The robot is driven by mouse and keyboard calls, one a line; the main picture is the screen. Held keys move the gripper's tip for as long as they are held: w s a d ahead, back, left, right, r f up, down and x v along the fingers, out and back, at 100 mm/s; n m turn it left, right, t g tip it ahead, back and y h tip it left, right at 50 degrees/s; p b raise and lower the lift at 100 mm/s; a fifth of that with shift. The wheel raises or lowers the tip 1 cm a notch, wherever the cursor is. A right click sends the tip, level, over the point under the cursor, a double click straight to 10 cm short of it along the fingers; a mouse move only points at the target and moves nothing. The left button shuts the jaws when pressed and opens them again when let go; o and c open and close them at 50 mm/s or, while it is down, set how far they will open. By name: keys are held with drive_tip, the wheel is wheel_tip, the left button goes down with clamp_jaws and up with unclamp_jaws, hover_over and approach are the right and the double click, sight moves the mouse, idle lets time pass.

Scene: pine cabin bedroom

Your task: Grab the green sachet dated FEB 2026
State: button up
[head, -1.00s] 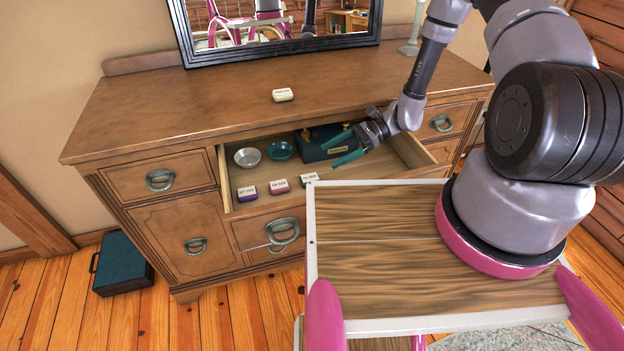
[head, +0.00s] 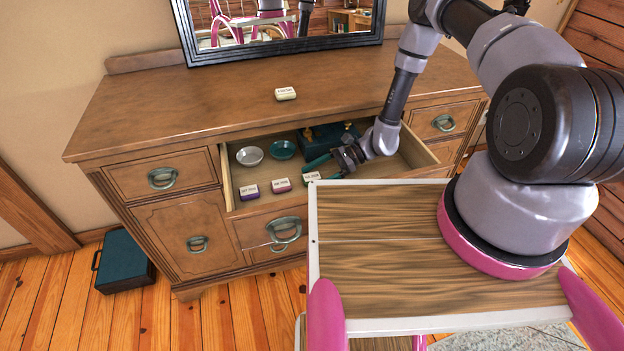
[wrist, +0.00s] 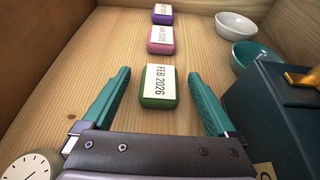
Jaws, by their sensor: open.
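The green sachet (wrist: 158,87) lies on the drawer floor with a white label reading FEB 2026. In the head view the green sachet (head: 311,178) is at the drawer's front, partly hidden by my gripper. My gripper (wrist: 162,82) is open, with one teal finger on each side of the sachet and a gap to both. In the head view my gripper (head: 318,171) is low inside the open drawer. A pink sachet (wrist: 160,40) and a purple sachet (wrist: 162,14) lie in line beyond the green one.
A dark teal box (wrist: 275,105) with a brass fitting stands close to the right. A white bowl (wrist: 236,25) and a teal bowl (wrist: 256,57) sit beyond it. A round dial (wrist: 30,167) is at lower left. The drawer's wooden wall (wrist: 40,40) rises on the left.

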drive_tip(key=c, duration=1.4)
drive_tip(key=shift+r, duration=0.15)
